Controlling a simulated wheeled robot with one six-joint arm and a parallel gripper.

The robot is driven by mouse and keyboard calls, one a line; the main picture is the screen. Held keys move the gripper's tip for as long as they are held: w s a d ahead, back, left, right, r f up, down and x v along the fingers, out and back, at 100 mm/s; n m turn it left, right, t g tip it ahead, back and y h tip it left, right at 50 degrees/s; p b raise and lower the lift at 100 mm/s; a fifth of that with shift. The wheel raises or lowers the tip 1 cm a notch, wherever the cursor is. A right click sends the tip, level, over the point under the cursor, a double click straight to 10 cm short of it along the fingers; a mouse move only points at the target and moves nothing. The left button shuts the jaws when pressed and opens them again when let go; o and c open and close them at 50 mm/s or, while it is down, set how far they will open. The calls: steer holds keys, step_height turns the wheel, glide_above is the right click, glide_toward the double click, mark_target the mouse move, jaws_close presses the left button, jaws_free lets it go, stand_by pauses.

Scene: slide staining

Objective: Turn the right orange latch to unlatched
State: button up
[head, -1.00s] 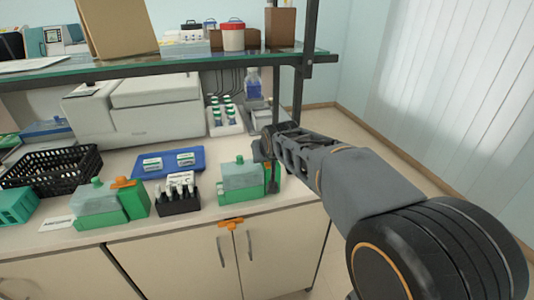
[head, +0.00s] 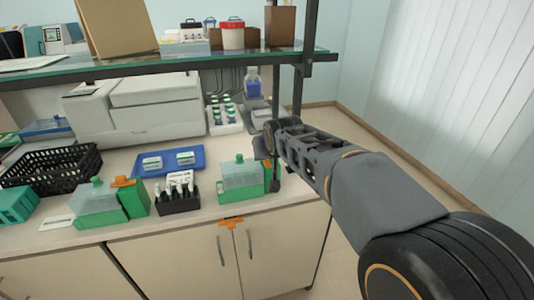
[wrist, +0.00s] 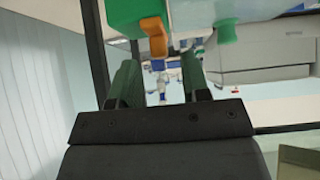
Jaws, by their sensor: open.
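The right green staining box (head: 238,195), with a pale clear lid and a green knob, stands near the counter's front edge. Its orange latch (wrist: 153,36) shows in the wrist view, just beyond the fingertips and near the top of the picture. I cannot tell whether a finger touches the latch.
A similar green box (head: 110,205) with an orange latch (head: 123,182) stands left. Between the boxes is a dark bottle rack (head: 178,203). Behind lie a blue tray (head: 170,162) and a white bottle rack (head: 224,120). A glass shelf (head: 150,66) spans above. Another orange piece (head: 231,223) sits on the cabinet doors.

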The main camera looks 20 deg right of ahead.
steer(key=v, duration=1.1)
steer(key=shift+s+r, duration=0.15)
steer(key=shift+s, duration=0.05)
steer(key=s+f+g+p, duration=0.5)
steer(key=s+f+p, duration=0.3)
steer(key=s, duration=0.4)
steer(key=shift+s+d+f+p, duration=0.25)
steer(key=shift+s+f+p, duration=0.15)
steer(key=shift+f, duration=0.4)
steer(key=shift+s+d, duration=0.1)
